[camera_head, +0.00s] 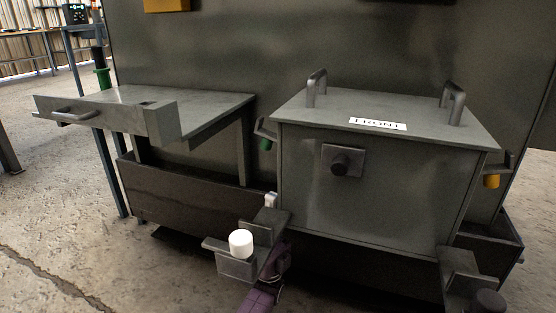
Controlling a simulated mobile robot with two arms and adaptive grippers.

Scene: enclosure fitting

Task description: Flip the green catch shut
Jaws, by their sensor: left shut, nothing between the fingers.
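The green catch (265,144) is on the left side of a grey metal enclosure (390,190), near its top edge. It sticks out sideways from the wall, beneath a small grey bracket. My left gripper (271,201) is below the catch, near the enclosure's lower left edge. Its fingers are shut and empty, and it appears apart from the catch. Part of my right arm (460,265) shows at the bottom right, by the enclosure's lower right corner. Its fingers cannot be made out.
The enclosure's lid (375,108) has two handles and a FRONT label (378,124). A dark knob (340,165) is on the front face. A grey shelf (215,105) with a handled front stands left, above a dark trough (190,195).

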